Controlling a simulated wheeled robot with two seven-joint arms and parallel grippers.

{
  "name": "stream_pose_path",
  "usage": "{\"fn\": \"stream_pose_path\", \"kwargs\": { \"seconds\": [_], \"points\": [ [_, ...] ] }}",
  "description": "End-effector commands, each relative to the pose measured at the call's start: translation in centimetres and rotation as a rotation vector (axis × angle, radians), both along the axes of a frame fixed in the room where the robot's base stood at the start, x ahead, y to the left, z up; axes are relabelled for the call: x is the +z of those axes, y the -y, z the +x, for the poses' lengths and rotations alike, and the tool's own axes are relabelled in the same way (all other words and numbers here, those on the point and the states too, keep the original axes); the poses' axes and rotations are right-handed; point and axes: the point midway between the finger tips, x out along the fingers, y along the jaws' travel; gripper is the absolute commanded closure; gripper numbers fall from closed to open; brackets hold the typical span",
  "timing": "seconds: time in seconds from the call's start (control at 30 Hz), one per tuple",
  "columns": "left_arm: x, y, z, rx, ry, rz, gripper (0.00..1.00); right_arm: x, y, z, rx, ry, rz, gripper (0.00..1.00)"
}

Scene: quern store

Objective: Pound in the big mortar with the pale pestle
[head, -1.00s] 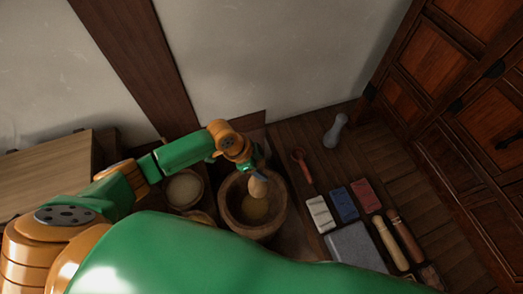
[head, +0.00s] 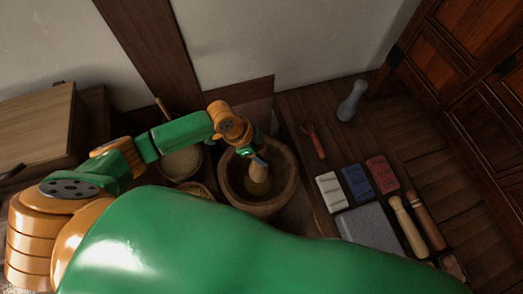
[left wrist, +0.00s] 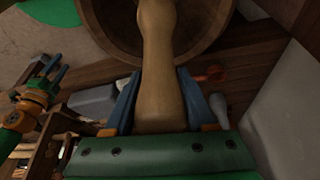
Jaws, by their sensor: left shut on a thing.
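The big mortar (head: 285,190) is a wide brown wooden bowl in the middle of the head view. Its rim also shows at the top of the left wrist view (left wrist: 215,45). My left gripper (head: 257,158) is above the bowl, shut on the pale pestle (head: 259,173). In the left wrist view the pestle (left wrist: 160,85) runs between the blue fingers toward the bowl. Its lower end is inside the mortar; whether it touches the yellowish contents I cannot tell. My right gripper (left wrist: 48,78) shows small at the left of the left wrist view, open and apart from the mortar.
A smaller bowl (head: 180,165) with pale contents stands left of the mortar. To the right lie a red spoon (head: 315,140), coloured blocks (head: 357,182), a grey slab (head: 368,228) and two rods (head: 408,226). A grey pestle-like thing (head: 351,101) lies near the wall.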

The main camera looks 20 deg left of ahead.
Motion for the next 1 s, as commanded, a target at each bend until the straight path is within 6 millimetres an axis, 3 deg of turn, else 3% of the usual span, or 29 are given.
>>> {"fn": "stream_pose_path", "kwargs": {
  "seconds": [0.37,0.67,1.0],
  "points": [
    [-0.5,0.0,0.1,0.001,0.003,-0.002,1.00,-0.5,0.0,0.0,0.000,0.000,0.000,0.50],
    [-6.7,0.0,0.1,0.000,0.002,-0.001,1.00,-5.1,0.0,0.0,0.000,0.000,0.000,0.50],
    [-7.3,0.1,0.1,0.000,0.003,-0.002,1.00,-5.3,0.0,0.0,0.000,0.000,0.000,0.50]
  ]
}}
